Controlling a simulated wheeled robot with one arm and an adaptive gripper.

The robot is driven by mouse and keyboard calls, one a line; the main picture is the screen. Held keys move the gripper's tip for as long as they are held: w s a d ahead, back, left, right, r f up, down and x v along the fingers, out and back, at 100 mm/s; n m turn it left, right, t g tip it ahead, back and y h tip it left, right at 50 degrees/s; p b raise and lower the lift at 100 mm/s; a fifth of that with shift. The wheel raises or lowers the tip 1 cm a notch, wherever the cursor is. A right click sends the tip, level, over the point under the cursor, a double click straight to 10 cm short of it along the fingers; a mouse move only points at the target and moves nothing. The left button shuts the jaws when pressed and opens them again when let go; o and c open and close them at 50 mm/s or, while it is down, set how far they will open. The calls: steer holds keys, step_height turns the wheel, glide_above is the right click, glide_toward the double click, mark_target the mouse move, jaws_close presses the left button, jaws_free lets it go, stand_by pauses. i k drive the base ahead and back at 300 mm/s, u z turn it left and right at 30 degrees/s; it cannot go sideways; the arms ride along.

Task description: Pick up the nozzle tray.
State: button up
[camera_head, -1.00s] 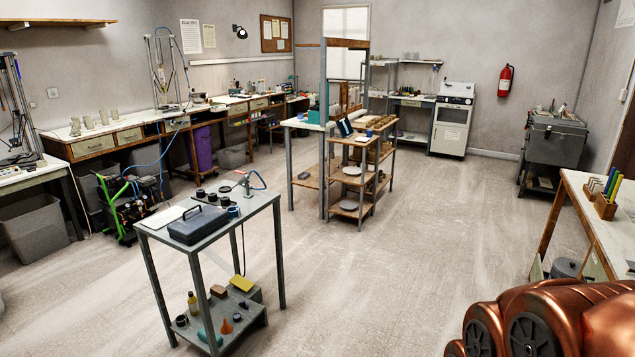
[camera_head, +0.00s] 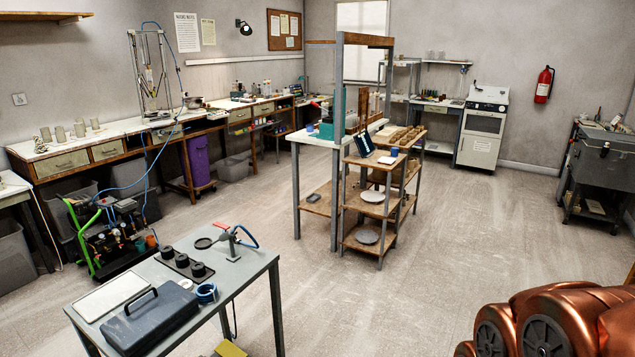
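What looks like the nozzle tray (camera_head: 176,269) lies on the near grey metal table (camera_head: 240,280). It is a small dark flat tray with 3 black round pieces on it. A dark case with a handle (camera_head: 150,318) and a pale flat panel (camera_head: 111,296) lie in front of it. A blue coil (camera_head: 206,292) is at its right, and a stand with a red handle (camera_head: 232,242) is behind it. A copper-coloured part of my arm shows at the lower right. My gripper is not in view.
Open floor (camera_head: 460,230) lies right of the near table. A wooden shelf unit (camera_head: 375,205) stands in mid-room. A green-framed machine with hoses (camera_head: 108,235) stands left behind the near table. A long workbench (camera_head: 120,140) lines the left wall.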

mark_target(312, 198)
steer(key=i, duration=4.8)
steer(key=u, duration=1.5)
steer(key=i, duration=4.3)
steer(key=z, duration=2.05)
